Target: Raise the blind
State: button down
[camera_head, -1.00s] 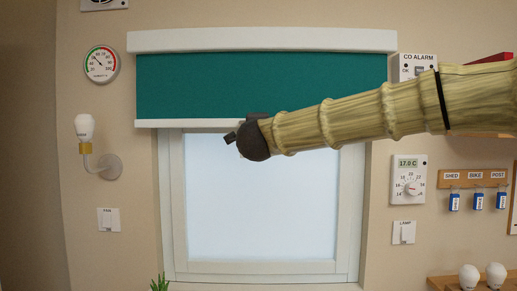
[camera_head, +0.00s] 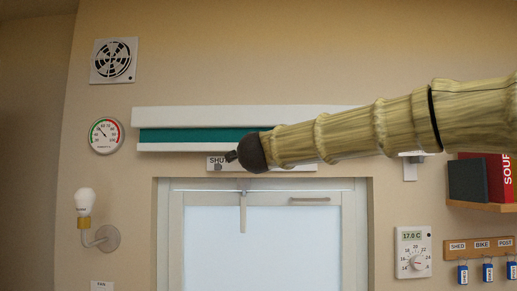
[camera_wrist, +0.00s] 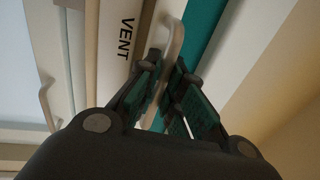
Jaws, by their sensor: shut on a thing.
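The teal blind (camera_head: 185,135) shows as a narrow strip between its white top casing (camera_head: 220,114) and its white bottom bar (camera_head: 175,147), which lies above the window. The fabric also shows in the wrist view (camera_wrist: 204,28). My gripper (camera_head: 231,156) is at the bottom bar in the head view, with its fingers mostly hidden behind my wrist. In the wrist view my gripper (camera_wrist: 165,82) is shut on the blind's cream pull handle (camera_wrist: 173,42). The right part of the blind is hidden behind my arm.
The window (camera_head: 265,235) below is uncovered. A partly hidden label strip (camera_head: 216,162) sits between bar and window. A dial (camera_head: 105,135), a fan grille (camera_head: 113,61) and a lamp (camera_head: 86,205) are left. A thermostat (camera_head: 412,252) and book shelf (camera_head: 482,206) are right.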

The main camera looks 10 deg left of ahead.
jog(key=c, duration=1.5)
grip_release()
jog(key=shift+s, duration=0.1)
jog(key=v, duration=1.2)
